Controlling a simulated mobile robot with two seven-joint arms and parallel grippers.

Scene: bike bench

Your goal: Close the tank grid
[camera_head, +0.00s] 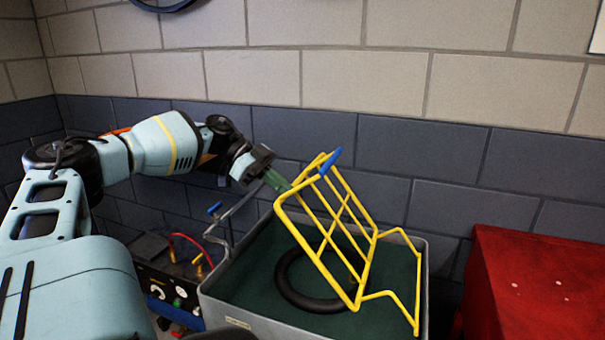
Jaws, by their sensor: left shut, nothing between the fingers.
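The yellow tank grid (322,237) stands tilted up over the grey tank (305,329), with its lower edge at the tank's right side. A blue handle (330,161) sits at its raised top. My left gripper (279,184) is shut and empty, with its greenish fingertips at the raised grid's upper left bar. I cannot tell whether they touch the bar. A dark ring-shaped tube (300,299) lies in the green water inside the tank. My right gripper is not in view.
A red cabinet (535,285) stands to the right of the tank. A dark box with gauges and a red cable (180,290) stands to the left. A metal rod with a blue end (226,220) rises at the tank's left edge. A block wall is close behind.

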